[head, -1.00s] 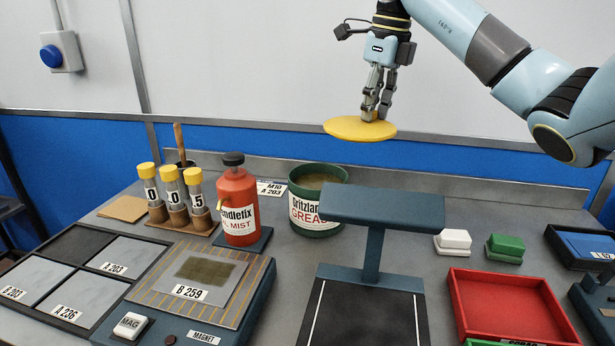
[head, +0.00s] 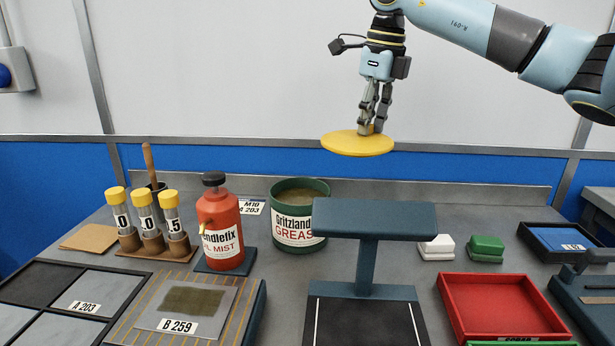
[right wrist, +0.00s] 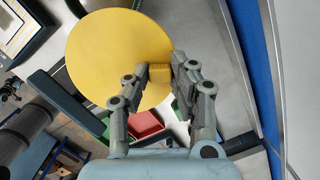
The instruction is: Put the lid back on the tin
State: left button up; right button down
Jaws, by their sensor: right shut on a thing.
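The yellow lid (head: 357,144) is a flat round disc held roughly level in the air. My right gripper (head: 371,128) is shut on the lid's small knob; the knob (right wrist: 159,75) shows between the fingers in the right wrist view. The tin (head: 297,220) is a green can with a white "Gritzland GREASE" label, upright and open at the top, with brownish contents. In the head view the lid is above the tin and to its right, clear of it. The blue stand covers the tin's lower right edge. My left gripper is not in view.
A blue stand (head: 374,217) rises just right of the tin. A red bottle (head: 219,230) and a rack of yellow-capped vials (head: 152,242) stand to its left. A red tray (head: 500,305), white block (head: 436,246) and green block (head: 486,247) lie at right.

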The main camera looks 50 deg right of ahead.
jog(key=w+a+f, duration=0.2)
jog(key=w+f, duration=0.1)
jog(key=w+a+f, duration=0.2)
jog(key=f, duration=0.1)
jog(key=w+a+f, duration=0.2)
jog(key=w+f, duration=0.1)
jog(key=f, duration=0.1)
jog(key=shift+w+f+p, duration=0.1)
jog(key=shift+w+p, duration=0.2)
jog(key=shift+p, duration=0.05)
jog(key=c, duration=1.1)
grip_release()
jog(key=shift+f, duration=0.1)
